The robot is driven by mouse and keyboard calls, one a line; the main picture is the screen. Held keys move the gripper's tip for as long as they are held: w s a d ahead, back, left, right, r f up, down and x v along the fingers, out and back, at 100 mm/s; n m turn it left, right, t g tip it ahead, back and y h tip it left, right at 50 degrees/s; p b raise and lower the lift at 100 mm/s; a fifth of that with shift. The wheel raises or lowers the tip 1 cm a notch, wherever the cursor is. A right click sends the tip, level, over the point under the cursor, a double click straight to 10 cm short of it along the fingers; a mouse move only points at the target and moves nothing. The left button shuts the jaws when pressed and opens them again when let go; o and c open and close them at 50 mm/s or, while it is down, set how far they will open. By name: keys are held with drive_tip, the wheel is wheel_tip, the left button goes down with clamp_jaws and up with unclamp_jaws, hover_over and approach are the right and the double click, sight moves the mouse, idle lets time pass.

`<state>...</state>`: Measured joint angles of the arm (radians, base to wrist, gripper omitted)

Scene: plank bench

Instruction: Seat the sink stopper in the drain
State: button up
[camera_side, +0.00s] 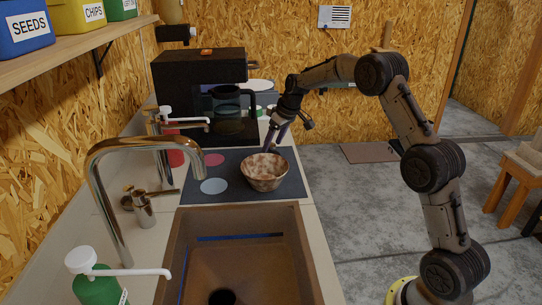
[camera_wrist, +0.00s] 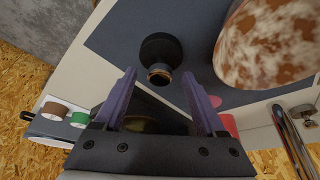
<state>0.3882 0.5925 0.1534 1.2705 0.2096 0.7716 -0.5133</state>
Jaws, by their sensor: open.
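The stopper (camera_wrist: 160,52), a black disc with a brass-coloured ring at its knob, stands on the dark mat (camera_wrist: 125,30) in the wrist view. It cannot be made out in the side view, where the bowl and my gripper are in the way. My gripper (camera_wrist: 159,76) is open, its purple fingers apart and empty, with the stopper just beyond the gap between the fingertips. In the side view my gripper (camera_side: 275,139) points down behind the bowl. The brown sink (camera_side: 240,245) is in the foreground with its dark drain (camera_side: 222,297) at the bottom edge.
A brown-and-cream speckled bowl (camera_side: 265,172) stands on the mat, close beside the stopper; it also shows in the wrist view (camera_wrist: 268,42). A tall curved faucet (camera_side: 130,145) reaches over the sink's left. A black coffee machine (camera_side: 185,75) stands behind. A green soap bottle (camera_side: 95,288) is front left.

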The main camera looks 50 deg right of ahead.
sight(271, 152)
drive_tip(key=shift+x, duration=1.25)
drive_tip(key=shift+w+r, duration=0.1)
clamp_jaws()
